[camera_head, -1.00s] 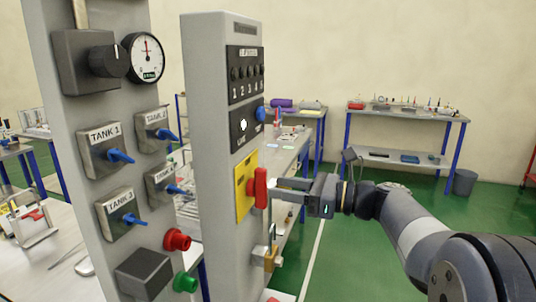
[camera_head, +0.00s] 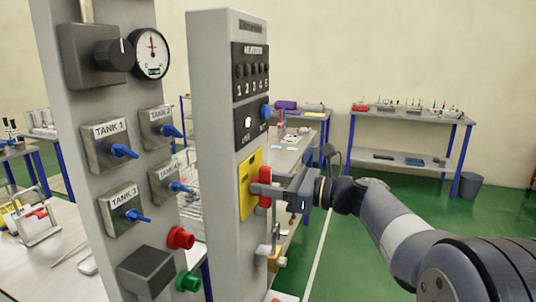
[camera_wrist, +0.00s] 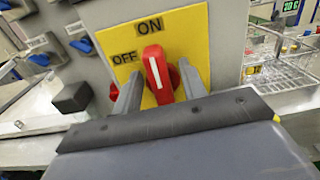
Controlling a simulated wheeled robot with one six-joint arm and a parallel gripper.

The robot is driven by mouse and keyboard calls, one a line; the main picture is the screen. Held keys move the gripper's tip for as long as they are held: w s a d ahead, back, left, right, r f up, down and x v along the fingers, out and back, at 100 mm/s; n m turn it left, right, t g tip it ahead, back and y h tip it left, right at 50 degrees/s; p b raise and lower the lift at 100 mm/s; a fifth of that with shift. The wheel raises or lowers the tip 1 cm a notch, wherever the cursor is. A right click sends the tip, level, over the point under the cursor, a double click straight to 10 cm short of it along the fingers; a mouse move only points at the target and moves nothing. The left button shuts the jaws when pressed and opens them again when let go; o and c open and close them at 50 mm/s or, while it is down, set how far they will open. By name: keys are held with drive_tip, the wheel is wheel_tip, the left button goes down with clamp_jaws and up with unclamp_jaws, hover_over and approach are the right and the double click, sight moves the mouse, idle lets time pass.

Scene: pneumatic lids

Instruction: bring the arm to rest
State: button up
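My gripper (camera_head: 262,188) is at the yellow plate (camera_head: 245,208) on the grey panel, by its red rotary switch (camera_wrist: 157,72). In the wrist view my gripper (camera_wrist: 160,82) is open, with one finger on each side of the red switch. A gap shows between each finger and the switch. The white line on the switch runs nearly upright, toward the word ON; OFF is to its upper left. In the head view a finger partly covers the switch. My arm reaches in from the lower right.
A nearer panel (camera_head: 80,130) with tank valves, a gauge (camera_head: 150,53) and red and green buttons stands to the left. A brass-coloured fitting (camera_head: 275,262) juts out below the switch.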

drive_tip(key=shift+r+p, duration=0.15)
drive_tip(key=shift+p, duration=0.35)
drive_tip(key=shift+r+m+p, duration=0.1)
drive_tip(key=shift+m+p, duration=0.3)
drive_tip(key=shift+p, duration=0.05)
drive_tip(key=b+v, duration=0.1)
drive_tip(key=v, duration=1)
drive_tip(key=x, duration=1.1)
drive_tip(key=shift+a+f+p, duration=0.15)
drive_tip(key=shift+f+p, duration=0.05)
drive_tip(key=shift+p, duration=0.15)
drive_tip(key=shift+f+b, duration=0.3)
drive_tip(key=shift+b, duration=0.4)
drive_tip(key=shift+r+n+b, duration=0.1)
drive_tip(key=shift+n+b, duration=0.5)
drive_tip(key=shift+b, duration=0.3)
